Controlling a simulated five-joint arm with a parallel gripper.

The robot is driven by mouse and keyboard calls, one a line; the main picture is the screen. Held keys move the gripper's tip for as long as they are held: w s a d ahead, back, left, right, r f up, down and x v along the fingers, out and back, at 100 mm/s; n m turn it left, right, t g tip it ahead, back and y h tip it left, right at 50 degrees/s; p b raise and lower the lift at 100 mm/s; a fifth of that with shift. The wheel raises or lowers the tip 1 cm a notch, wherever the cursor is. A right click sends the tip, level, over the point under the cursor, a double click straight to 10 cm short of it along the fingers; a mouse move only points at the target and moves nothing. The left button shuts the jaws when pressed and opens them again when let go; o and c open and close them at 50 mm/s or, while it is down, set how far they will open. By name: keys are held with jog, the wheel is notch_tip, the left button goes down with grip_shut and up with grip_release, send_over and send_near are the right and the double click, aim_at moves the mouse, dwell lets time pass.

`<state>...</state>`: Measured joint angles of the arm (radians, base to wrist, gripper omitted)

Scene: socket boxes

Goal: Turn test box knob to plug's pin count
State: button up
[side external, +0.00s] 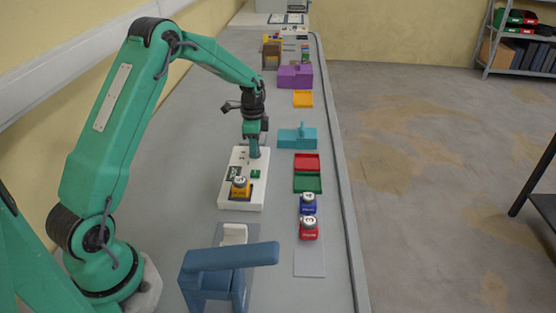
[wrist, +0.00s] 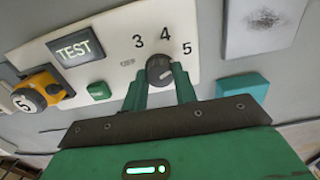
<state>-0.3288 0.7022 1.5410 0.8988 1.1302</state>
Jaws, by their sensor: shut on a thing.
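The white test box (side external: 227,197) lies on the bench, also in the wrist view (wrist: 112,35). Its round dark grey knob (wrist: 159,70) has printed marks 3, 4 and 5 around it and a small faint OFF mark at its left. A light line shows on the knob's face, but I cannot tell which mark it points to. My gripper (wrist: 162,85) is shut on the knob, a finger on each side; in the side view my gripper (side external: 254,156) hides the knob. A yellow plug (side external: 240,189) with 5 on its round cap sits at the box's near end, also in the wrist view (wrist: 40,88).
The box has a TEST screen (wrist: 75,48) and a green button (wrist: 98,91). A blue plug (side external: 308,204) and a red plug (side external: 308,230) stand at right.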

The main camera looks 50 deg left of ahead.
jog(key=o, duration=1)
jog(key=shift+r, duration=0.15)
notch_tip(320, 180, up, 7)
jog(key=shift+r, duration=0.3)
